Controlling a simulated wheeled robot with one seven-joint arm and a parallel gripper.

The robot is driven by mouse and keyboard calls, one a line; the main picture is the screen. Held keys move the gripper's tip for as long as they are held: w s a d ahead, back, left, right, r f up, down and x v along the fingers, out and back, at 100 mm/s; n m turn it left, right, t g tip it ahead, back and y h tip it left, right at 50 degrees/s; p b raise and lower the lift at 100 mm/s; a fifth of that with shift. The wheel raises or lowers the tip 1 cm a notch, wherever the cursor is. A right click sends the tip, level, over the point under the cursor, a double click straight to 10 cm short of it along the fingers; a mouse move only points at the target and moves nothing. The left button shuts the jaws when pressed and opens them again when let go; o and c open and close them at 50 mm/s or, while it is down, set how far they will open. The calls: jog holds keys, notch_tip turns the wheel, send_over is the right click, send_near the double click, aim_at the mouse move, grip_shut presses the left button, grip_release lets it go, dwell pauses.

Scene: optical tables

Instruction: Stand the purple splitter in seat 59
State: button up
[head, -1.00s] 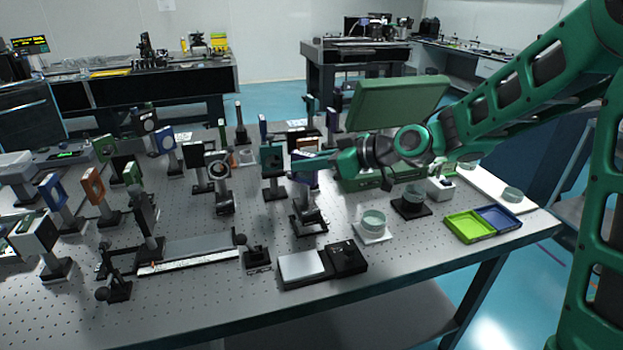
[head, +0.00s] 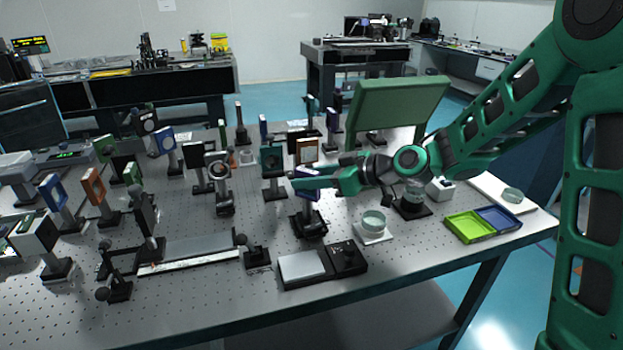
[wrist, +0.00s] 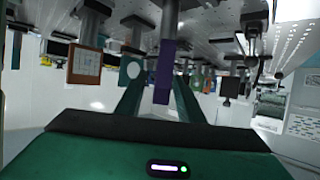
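The purple splitter (head: 309,188) stands upright on its post near the middle of the table in the head view. Its foot is at a dark base (head: 309,226); I cannot read a seat number there. My gripper (head: 298,181) is level with the splitter's plate and partly covers it. The wrist view is upside down and shows the plate (wrist: 163,75) nearly edge-on, with its grey post above. My gripper's green fingers (wrist: 160,88) stand on either side of the plate, with a visible gap, so it looks open around it.
A brown-framed optic (head: 307,151) and a dark teal one (head: 271,160) stand close behind and left. A glass dish (head: 373,222) is to the right. A black device with a pale plate (head: 303,265) lies in front. Green and blue trays (head: 467,228) are at the right edge.

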jog(key=v, duration=1.2)
jog(key=shift+d+f, duration=0.1)
jog(key=s+d+f+m+g+h, duration=0.1)
jog(key=s+d+f+m+h, duration=0.35)
jog(key=s+d, duration=0.4)
jog(key=s+d+f+m+g+h, duration=0.25)
jog(key=s+d+m+h, duration=0.25)
jog(key=d, duration=0.7)
jog(key=s+d+m+g+h, duration=0.1)
jog(key=s+d+m, duration=0.3)
jog(key=s, duration=0.4)
jog(key=s+d+m+g+h, duration=0.1)
jog(key=s+d+m+g, duration=0.1)
jog(key=s+d+m, duration=0.3)
jog(key=s+d, duration=0.1)
jog(key=s, duration=0.3)
jog(key=shift+s, duration=0.2)
jog(key=shift+a+f, duration=0.1)
